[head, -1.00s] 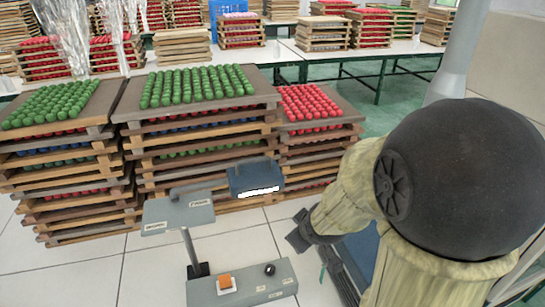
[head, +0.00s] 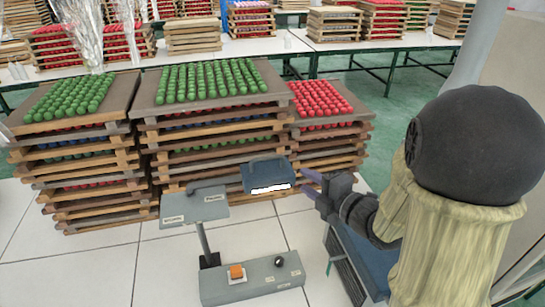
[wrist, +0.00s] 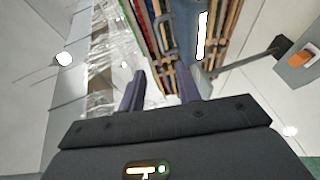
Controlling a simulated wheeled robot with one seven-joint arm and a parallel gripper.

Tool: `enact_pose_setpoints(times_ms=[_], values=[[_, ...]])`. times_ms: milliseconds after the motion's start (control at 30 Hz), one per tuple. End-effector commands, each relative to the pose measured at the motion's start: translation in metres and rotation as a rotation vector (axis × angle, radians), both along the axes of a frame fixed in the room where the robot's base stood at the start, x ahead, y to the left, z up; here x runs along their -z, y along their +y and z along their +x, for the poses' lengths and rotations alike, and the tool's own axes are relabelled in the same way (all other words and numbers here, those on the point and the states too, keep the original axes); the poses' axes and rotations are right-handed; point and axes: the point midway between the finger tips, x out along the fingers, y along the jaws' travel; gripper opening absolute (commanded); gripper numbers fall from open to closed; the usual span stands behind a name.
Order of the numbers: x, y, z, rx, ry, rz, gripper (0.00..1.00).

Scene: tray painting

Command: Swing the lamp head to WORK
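The lamp head (head: 268,173) is a blue-grey box with a lit white strip along its front lower edge. It sits on a thin arm above a grey label plate (head: 195,207), on a post rising from a grey base (head: 250,281). The plate has two small labels, too small to read surely. My gripper (head: 304,181) is open and empty, just right of the lamp head, with its fingers pointing at it; contact cannot be told. In the wrist view the lamp head (wrist: 186,35) lies beyond the right finger of my gripper (wrist: 160,85).
The base carries an orange switch (head: 236,272) and a black knob (head: 279,262). Behind the lamp stand stacked wooden trays with green balls (head: 205,150) and red balls (head: 330,125). White tables (head: 400,42) with more stacks are farther back. Floor left of the base is clear.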

Motion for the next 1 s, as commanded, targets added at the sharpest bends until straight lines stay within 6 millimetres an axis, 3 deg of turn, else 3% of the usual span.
enact_pose_setpoints(times_ms=[367, 1000], values=[[0.001, 0.008, 0.011, 0.001, 0.005, 0.002, 0.33], [0.017, 0.069, 0.085, -0.001, 0.004, 0.001, 0.33]])
